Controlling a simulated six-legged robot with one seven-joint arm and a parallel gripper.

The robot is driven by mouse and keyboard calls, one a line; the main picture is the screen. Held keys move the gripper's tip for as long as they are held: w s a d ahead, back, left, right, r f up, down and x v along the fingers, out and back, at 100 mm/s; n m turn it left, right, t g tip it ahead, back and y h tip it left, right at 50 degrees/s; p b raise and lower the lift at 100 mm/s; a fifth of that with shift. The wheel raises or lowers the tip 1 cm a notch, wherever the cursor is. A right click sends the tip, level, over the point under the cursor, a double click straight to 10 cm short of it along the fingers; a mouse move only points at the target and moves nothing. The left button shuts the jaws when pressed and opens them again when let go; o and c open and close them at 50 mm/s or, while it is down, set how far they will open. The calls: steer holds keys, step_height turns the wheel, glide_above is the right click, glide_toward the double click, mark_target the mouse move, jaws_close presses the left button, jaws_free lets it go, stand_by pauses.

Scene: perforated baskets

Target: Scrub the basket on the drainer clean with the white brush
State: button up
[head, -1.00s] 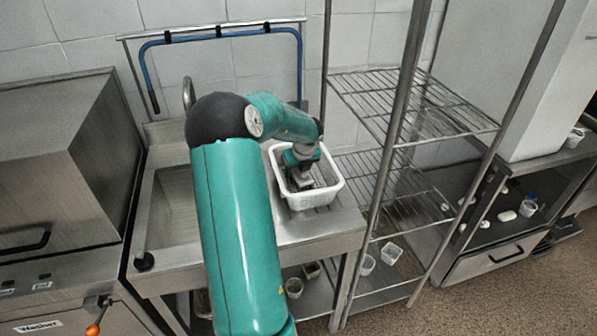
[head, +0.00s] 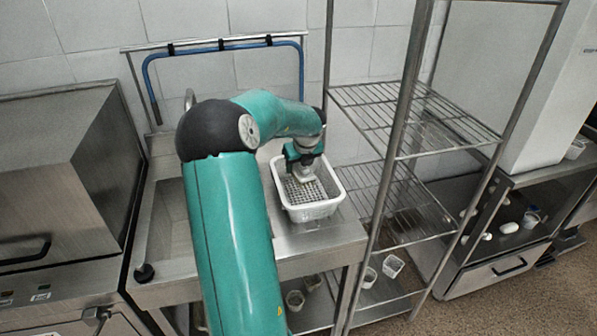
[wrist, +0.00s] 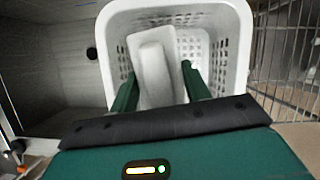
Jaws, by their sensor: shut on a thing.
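The white perforated basket (head: 316,209) stands upright on the drainer (head: 335,236) to the right of the sink. It also shows in the wrist view (wrist: 236,30), its inside facing the camera. My gripper (head: 304,172) is over the inside of the basket, towards its back left. In the wrist view my gripper (wrist: 160,85) has its two green fingers on either side of a white block-like thing, the white brush (wrist: 153,62), and is shut on it. The brush points into the basket. Its bristles are hidden, and I cannot tell whether it touches the basket.
A wire shelf rack (head: 405,120) stands close on the right of the drainer. The sink basin (head: 165,230) lies left, partly behind my arm. A blue hose (head: 222,48) hangs at the back. Small tubs (head: 393,265) sit on the low shelf.

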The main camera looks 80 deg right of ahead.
steer(key=shift+r, duration=3.25)
